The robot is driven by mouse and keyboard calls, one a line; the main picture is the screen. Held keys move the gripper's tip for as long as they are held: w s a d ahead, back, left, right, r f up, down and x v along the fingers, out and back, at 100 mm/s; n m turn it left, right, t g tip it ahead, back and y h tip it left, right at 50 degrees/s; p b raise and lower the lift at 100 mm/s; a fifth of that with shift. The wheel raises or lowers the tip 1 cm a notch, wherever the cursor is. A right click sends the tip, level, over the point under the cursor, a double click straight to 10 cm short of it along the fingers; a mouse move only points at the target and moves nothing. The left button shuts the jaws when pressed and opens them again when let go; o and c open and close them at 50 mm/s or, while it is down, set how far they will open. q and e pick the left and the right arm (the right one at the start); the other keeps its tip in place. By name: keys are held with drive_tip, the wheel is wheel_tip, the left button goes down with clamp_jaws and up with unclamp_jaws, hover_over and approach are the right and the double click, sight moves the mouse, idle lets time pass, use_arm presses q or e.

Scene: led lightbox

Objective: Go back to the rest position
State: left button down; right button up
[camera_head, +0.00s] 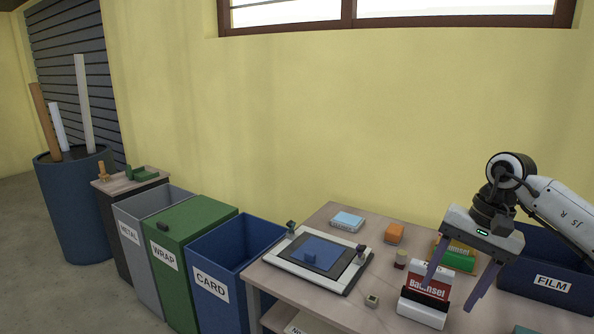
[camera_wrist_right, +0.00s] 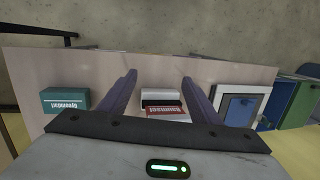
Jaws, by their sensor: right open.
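My right gripper (camera_head: 454,283) is open and empty above the right part of the table (camera_head: 338,311). In the head view its fingers hang on either side of a red, white and black box (camera_head: 427,291) labelled "Baumset". In the right wrist view the same box (camera_wrist_right: 163,105) lies between and beyond the two open fingers (camera_wrist_right: 152,98), apart from them. My left gripper does not show in either view.
A lightbox (camera_head: 318,262) with a blue piece on it sits on the table. A blue FILM bin (camera_head: 552,283) is at the right. METAL, WRAP and CARD bins (camera_head: 212,289) stand left of the table. Small boxes and a green box (camera_head: 458,259) are nearby.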

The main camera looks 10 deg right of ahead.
drive_tip(key=s+a+f+m+t+y+b, duration=0.15)
drive_tip(key=a+m+y, duration=0.4)
drive_tip(key=a, duration=0.55)
drive_tip(key=s+a+f+m+t+y+b, duration=0.1)
drive_tip(key=s+a+f+m+t+y, duration=0.15)
drive_tip(key=a+m+y, duration=0.6)
drive_tip(key=s+a+f+m+t+y+b, duration=0.1)
drive_tip(key=a+f+m, duration=0.25)
drive_tip(key=a, duration=0.95)
drive_tip(key=d+f+m+t+h+b, duration=0.1)
drive_tip(key=d+f+m+t+h, duration=0.25)
drive_tip(key=m, duration=0.55)
drive_tip(key=s+d+f+m+t+h+b, duration=0.1)
drive_tip(key=d+f+m+t+h, duration=0.3)
drive_tip(key=m, duration=0.6)
drive_tip(key=f+m+t+h+b, duration=0.1)
drive_tip(key=f+m+t+h, duration=0.15)
drive_tip(key=f+m, duration=0.45)
drive_tip(key=s+d+f+m+g+h, duration=0.2)
drive_tip(key=s+f+m+g, duration=0.1)
drive_tip(key=s+f+m, duration=0.5)
drive_tip(key=s+d+f+m+g+h+b, duration=0.1)
drive_tip(key=s+d+f+m+g+h, duration=0.2)
drive_tip(key=s+f+m, duration=0.5)
drive_tip(key=shift+s+d+f+m, duration=0.4)
drive_tip(key=shift+s+m, duration=0.1)
drive_tip(key=shift+m, duration=0.15)
